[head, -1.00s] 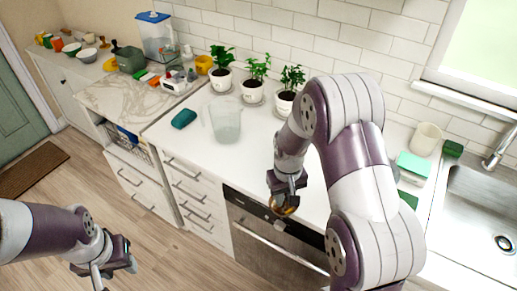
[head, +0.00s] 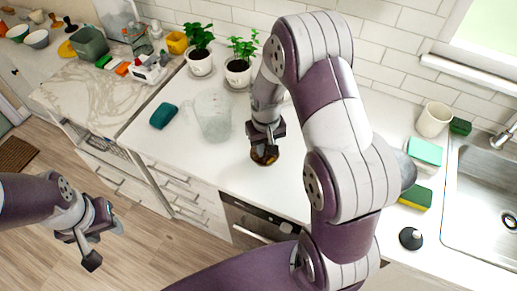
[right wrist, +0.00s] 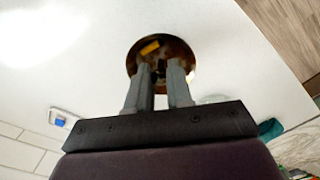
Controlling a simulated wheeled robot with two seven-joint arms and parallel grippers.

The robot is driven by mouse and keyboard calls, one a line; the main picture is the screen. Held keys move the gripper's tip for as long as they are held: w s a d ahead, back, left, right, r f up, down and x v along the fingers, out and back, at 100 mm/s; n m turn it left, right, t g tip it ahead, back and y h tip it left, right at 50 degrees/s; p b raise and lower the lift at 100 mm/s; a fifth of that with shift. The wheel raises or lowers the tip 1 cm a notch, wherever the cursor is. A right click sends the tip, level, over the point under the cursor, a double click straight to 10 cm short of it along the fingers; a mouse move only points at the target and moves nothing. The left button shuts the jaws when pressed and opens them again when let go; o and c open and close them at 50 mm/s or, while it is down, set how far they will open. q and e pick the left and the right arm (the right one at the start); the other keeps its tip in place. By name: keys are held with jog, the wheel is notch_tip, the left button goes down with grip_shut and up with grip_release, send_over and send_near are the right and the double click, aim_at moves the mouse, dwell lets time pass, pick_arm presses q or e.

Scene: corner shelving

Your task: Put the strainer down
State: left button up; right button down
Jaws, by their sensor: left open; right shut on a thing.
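The strainer (head: 264,156) is a small, round, brown-gold piece. My right gripper (head: 265,146) is shut on it, over the white counter (head: 190,148) near the front edge. In the right wrist view the strainer (right wrist: 145,50) shows as a dark brown disc with a gold rim, at the tips of the fingers (right wrist: 168,72). The gripper hides part of it in the head view. I cannot tell whether it touches the counter. My left gripper (head: 104,245) is open and empty, out over the floor at the left.
A clear pitcher (head: 213,117) stands left of the strainer, with a teal cloth-like item (head: 163,116) further left. Potted plants (head: 238,70) line the wall. At the right are a sponge (head: 416,197), a black round item (head: 411,238) and the sink (head: 480,190). Counter around the strainer is bare.

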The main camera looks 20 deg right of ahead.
aim_at(261, 162)
jog(key=shift+w+a+f, duration=0.3)
jog(key=shift+w+f, duration=0.05)
jog(key=shift+w, duration=0.2)
jog(key=shift+w+a+f, duration=0.3)
jog(key=shift+w, duration=0.25)
notch_tip(261, 162, down, 4)
jog(key=shift+s+r+p, duration=0.15)
jog(key=shift+r+p, duration=0.05)
jog(key=shift+p, duration=0.7)
jog(key=shift+f, duration=0.3)
jog(key=shift+w, duration=0.2)
jog(key=shift+s+f, duration=0.1)
jog(key=c, duration=1)
grip_release()
